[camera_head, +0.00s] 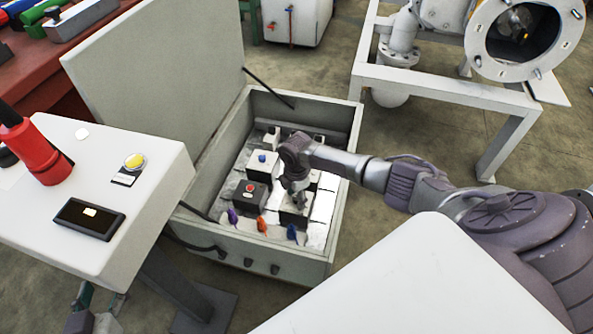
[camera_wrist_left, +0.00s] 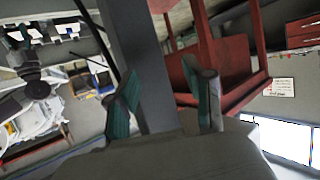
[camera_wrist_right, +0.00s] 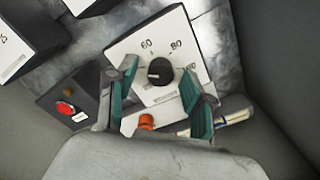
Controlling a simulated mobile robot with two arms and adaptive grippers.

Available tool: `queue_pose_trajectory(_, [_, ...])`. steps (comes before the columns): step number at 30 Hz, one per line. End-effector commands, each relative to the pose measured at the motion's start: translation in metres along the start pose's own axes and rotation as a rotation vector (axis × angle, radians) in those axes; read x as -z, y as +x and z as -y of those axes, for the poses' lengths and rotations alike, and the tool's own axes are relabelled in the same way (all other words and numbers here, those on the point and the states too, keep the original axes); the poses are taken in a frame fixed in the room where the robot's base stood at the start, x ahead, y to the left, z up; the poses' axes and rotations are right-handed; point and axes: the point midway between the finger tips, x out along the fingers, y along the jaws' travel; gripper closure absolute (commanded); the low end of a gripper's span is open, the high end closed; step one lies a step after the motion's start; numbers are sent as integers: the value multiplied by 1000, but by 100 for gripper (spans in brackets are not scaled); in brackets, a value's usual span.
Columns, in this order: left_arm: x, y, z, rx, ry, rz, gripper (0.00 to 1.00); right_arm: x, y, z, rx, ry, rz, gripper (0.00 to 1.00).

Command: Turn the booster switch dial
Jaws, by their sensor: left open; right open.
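A round black dial (camera_wrist_right: 160,71) sits on a white plate marked 60 and 80, in the right wrist view. My right gripper (camera_wrist_right: 155,86) is open, with its two teal-lined fingers on either side of the dial in the picture; I cannot tell whether they touch it. In the head view my right gripper (camera_head: 297,196) reaches down into the open grey box (camera_head: 345,111), over a switch block (camera_head: 296,215), and hides the dial. My left gripper (camera_wrist_left: 166,95) is open and empty, far from the box's switches.
A red-button block (camera_head: 250,192) and a blue-button block (camera_head: 262,161) stand beside the dial block. Purple, orange and blue handles line the box's near edge. The raised lid (camera_head: 160,75) stands at left. A white console (camera_head: 150,210) with a yellow button is nearer.

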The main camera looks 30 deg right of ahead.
Motion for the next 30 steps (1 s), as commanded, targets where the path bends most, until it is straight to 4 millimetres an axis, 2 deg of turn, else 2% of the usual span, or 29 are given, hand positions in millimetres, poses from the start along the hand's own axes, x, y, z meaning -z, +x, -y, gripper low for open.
queue_pose_trajectory(8, [2,0,0,-1,0,-9,48,0,0,0,0,0,0,48])
queue_pose_trajectory(15, [1,0,0,-1,0,-7,48,0,0,0,0,0,0,88])
queue_pose_trajectory(18, [1,0,0,-1,0,-7,48,0,0,0,0,0,0,100])
queue_pose_trajectory(25, [-1,-1,0,0,0,12,48,0,0,0,0,16,0,100])
queue_pose_trajectory(30, [-25,-8,4,9,-1,148,48,0,-1,0,1,73,1,100])
